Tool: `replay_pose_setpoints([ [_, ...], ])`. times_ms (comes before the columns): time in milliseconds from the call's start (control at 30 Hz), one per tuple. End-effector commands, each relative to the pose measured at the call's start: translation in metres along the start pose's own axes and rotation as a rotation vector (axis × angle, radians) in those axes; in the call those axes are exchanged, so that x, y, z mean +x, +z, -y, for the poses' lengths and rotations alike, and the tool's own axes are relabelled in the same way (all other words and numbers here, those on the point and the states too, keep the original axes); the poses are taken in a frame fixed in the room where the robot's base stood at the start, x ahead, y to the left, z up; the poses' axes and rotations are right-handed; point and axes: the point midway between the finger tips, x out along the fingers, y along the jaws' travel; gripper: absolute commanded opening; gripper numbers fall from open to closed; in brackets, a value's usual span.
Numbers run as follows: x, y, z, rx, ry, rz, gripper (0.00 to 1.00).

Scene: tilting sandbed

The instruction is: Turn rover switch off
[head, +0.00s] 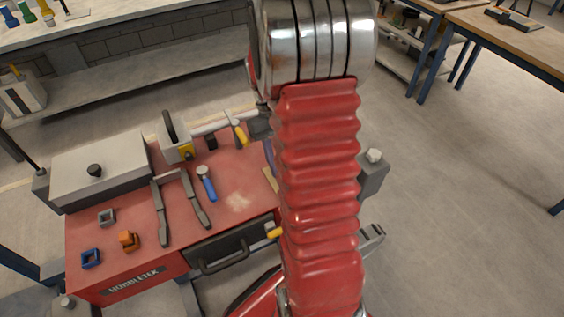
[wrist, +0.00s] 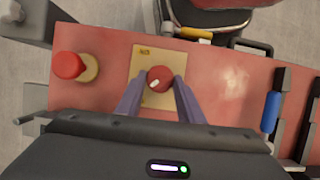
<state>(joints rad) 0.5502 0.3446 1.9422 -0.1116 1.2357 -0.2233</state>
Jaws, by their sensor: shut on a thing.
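The rover switch is a round red knob (wrist: 160,77) with a short white mark, on a square beige plate (wrist: 144,58) on the red deck. The white mark points to the lower left in the wrist view. My gripper (wrist: 160,84) is shut on the knob, with one grey-purple finger on each side. In the head view my arm hides the knob and most of the gripper; only an edge of the beige plate (head: 270,180) shows beside the arm.
A red capped button (wrist: 68,65) stands left of the plate in the wrist view. In the head view, the red deck (head: 120,215) carries a grey two-armed tool (head: 160,212), a blue-handled tool (head: 206,183), an orange block (head: 128,241) and a blue square (head: 91,259).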

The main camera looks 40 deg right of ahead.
Motion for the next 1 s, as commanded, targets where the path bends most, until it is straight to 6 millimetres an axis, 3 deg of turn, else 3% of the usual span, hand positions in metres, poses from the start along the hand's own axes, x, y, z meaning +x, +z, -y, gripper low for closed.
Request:
replay_pose_setpoints([
  [33,0.000,-0.001,-0.001,0.000,0.002,-0.002,0.12],
  [67,0.000,-0.001,-0.001,0.000,0.002,-0.002,0.35],
  [300,0.000,0.000,-0.001,0.001,0.001,-0.001,0.52],
  [667,-0.004,0.000,-0.001,0.001,0.001,-0.001,0.53],
  [1000,-0.047,-0.001,-0.001,0.001,0.002,-0.005,0.53],
])
